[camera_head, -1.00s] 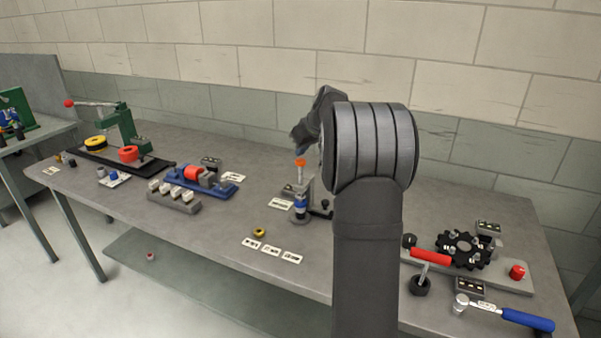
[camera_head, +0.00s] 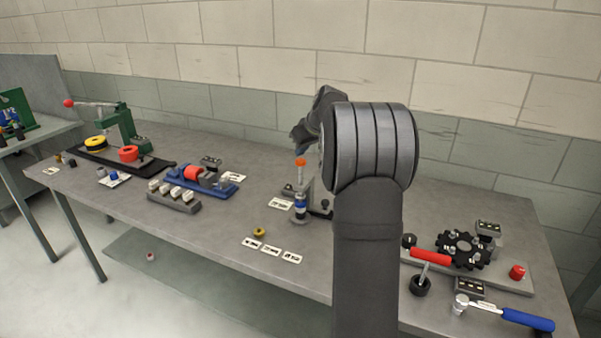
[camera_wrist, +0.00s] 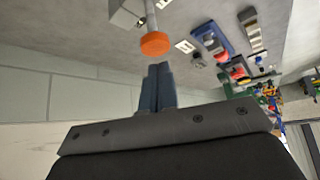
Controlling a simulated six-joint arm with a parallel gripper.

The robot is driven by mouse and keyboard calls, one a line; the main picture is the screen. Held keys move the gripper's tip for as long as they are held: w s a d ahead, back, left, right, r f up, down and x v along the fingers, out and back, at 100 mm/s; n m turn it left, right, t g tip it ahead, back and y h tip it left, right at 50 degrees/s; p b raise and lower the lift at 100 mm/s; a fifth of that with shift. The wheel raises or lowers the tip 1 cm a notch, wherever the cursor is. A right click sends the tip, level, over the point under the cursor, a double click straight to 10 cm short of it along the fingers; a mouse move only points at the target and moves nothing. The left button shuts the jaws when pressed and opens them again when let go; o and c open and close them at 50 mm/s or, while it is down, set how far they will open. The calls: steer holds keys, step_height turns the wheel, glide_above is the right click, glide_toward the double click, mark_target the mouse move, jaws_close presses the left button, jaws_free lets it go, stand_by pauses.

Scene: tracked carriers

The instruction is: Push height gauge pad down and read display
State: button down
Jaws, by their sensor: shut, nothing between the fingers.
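The height gauge (camera_head: 300,207) stands near the middle of the bench, a slim post with a blue and grey part low on it. Its orange pad (camera_head: 300,162) is at the top of the post. In the wrist view the orange pad (camera_wrist: 155,44) is just beyond my fingertips, with a small gap in the picture; I cannot tell whether they touch. My gripper (camera_wrist: 158,68) is shut and empty, with blue-grey fingers side by side. In the head view my gripper (camera_head: 301,143) is just above the pad, partly hidden by my arm. No display reading is legible.
Left are a green lever press (camera_head: 118,128), a blue fixture (camera_head: 205,184) and a grey block with several pieces (camera_head: 174,201). Cards and a yellow ring (camera_head: 259,232) lie in front.

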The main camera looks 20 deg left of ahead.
mark_target(300, 160)
steer(key=shift+f, duration=1.65)
steer(key=shift+r, duration=2.6)
